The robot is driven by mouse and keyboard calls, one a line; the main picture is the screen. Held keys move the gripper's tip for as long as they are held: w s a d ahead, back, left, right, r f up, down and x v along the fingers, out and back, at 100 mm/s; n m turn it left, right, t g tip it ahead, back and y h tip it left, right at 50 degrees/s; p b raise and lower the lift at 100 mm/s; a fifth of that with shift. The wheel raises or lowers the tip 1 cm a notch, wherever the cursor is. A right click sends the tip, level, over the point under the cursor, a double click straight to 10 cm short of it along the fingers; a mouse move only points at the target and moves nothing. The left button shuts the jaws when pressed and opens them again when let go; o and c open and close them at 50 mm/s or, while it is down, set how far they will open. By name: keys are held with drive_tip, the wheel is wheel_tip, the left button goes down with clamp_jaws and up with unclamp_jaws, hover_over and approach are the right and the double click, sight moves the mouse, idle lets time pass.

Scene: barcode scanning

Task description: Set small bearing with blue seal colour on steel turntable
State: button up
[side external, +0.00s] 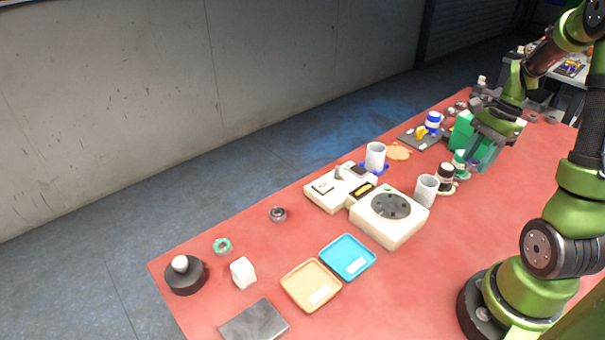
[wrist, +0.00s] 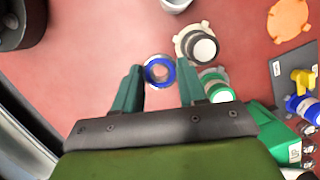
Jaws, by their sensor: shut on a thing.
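A small bearing with a blue seal (wrist: 160,70) sits between my fingertips in the wrist view, its ring face toward the camera. My gripper (wrist: 161,80) is shut on it. In the side view my gripper (side external: 483,158) is at the right part of the table, beside green-topped items, and I cannot make out the bearing there. The steel turntable (side external: 391,206) is a dark grey disc with holes on a cream box, left of and nearer than my gripper. No bearing shows on the disc.
A cream device (side external: 330,190) adjoins the turntable. Blue (side external: 348,257) and orange (side external: 310,285) trays lie at the front. Another bearing with a green seal (side external: 222,246) lies at the left.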

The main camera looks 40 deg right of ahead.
drive_tip(key=w+a+r+n, duration=0.25)
drive_tip(key=w+a, duration=0.35)
drive_tip(key=a, duration=0.4)
drive_tip(key=n+g, duration=0.1)
hover_over(390, 207)
drive_tip(key=f, duration=0.4)
drive_tip(key=d+f, duration=0.1)
drive_tip(key=f, duration=0.2)
drive_tip(key=shift+f, duration=0.1)
drive_tip(key=o, duration=1.2)
drive_tip(key=shift+f, duration=0.1)
drive_tip(key=shift+c, duration=0.2)
